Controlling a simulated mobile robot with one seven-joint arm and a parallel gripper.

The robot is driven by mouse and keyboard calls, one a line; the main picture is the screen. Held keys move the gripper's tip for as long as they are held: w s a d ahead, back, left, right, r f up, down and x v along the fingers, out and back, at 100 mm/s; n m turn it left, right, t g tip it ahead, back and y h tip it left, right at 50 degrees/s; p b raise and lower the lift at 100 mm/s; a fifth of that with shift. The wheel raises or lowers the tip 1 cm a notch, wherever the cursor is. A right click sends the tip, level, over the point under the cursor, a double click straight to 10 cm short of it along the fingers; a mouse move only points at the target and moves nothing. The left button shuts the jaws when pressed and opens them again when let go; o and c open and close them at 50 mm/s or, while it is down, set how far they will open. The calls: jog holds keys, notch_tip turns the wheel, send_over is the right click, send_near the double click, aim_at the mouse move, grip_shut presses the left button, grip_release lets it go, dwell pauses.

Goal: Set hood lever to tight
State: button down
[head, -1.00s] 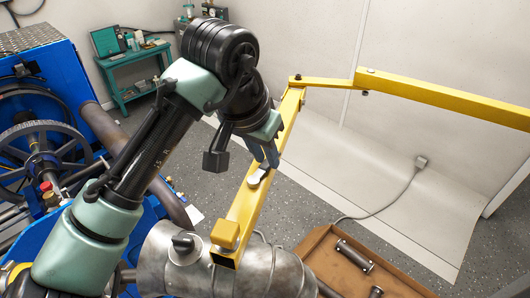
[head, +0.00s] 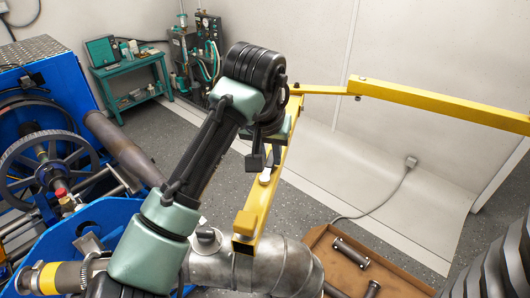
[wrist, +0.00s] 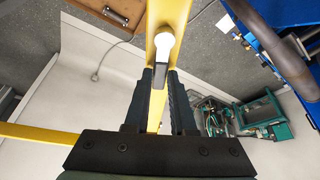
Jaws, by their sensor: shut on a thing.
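The hood lever (head: 265,176) sits on the yellow boom (head: 254,205), which slopes down toward the metal duct elbow. In the wrist view the lever shows as a pale rounded pivot end and a dark handle (wrist: 158,76), lying roughly along the boom. My gripper (wrist: 159,80) has its two dark fingers on either side of the handle, shut on it. In the head view my own wrist hides most of the fingers. The elbow (head: 270,262) carries a separate dark knob (head: 206,239).
A blue machine (head: 75,75) with a spoked wheel (head: 45,165) stands at the left. A brown tray (head: 318,238) with dark cylindrical parts lies at lower right. A teal cart (head: 130,82) stands at the back wall. A yellow upper boom (head: 440,102) runs to the right.

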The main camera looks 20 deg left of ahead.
jog(key=c, duration=0.7)
grip_release()
jog(key=shift+c, duration=0.2)
jog(key=b+v, duration=0.1)
jog(key=v, duration=1.2)
jog(key=shift+b, duration=0.4)
jog(key=shift+a, duration=0.1)
